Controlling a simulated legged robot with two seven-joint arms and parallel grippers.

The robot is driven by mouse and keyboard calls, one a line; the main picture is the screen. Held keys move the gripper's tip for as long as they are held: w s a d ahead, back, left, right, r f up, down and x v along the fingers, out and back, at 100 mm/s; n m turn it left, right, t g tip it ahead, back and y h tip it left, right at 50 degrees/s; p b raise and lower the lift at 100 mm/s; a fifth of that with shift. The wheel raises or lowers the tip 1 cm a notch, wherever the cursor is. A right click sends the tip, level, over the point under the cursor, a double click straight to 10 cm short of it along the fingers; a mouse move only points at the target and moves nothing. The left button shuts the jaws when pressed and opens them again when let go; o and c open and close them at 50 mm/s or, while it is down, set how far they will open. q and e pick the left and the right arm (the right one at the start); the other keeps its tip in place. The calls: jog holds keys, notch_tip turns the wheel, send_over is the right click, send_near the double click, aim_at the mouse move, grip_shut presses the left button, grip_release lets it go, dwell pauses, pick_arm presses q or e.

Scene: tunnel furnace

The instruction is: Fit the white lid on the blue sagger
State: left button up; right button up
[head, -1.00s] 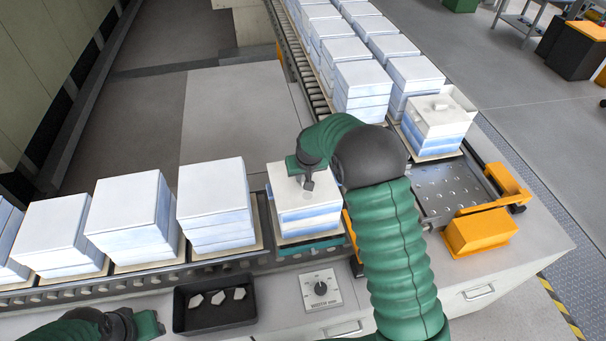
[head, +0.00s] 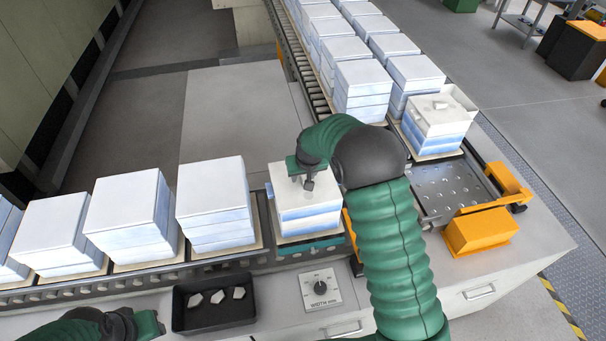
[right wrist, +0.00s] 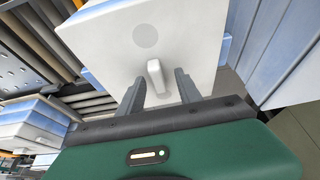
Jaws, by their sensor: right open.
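The white lid (head: 284,182) lies on top of the blue-and-white sagger stack (head: 310,224) in the middle of the front conveyor. It looks level, but my gripper and arm hide part of it in the head view. In the right wrist view the lid (right wrist: 190,30) fills the upper middle, with a raised handle (right wrist: 158,78) and blue edges showing below it. My right gripper (right wrist: 159,88) is open, with one finger on each side of the handle and gaps between. It also shows in the head view (head: 308,184). My left gripper (head: 153,325) is at lower left, its jaws unclear.
Several lidded stacks stand close on the left and along the back conveyor. A stack (head: 436,122) at right has a piece on top and a tilted white plate behind. A black tray (head: 212,322) with white pieces, a dial box (head: 320,288) and an orange fixture (head: 480,232) are nearby.

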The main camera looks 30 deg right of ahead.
jog(key=shift+s+r+b, duration=0.1)
jog(key=shift+r+b, duration=0.2)
jog(key=shift+r, duration=0.05)
jog(key=b+v, duration=0.4)
jog(key=v, duration=1.1)
jog(key=shift+s+r+b, duration=0.3)
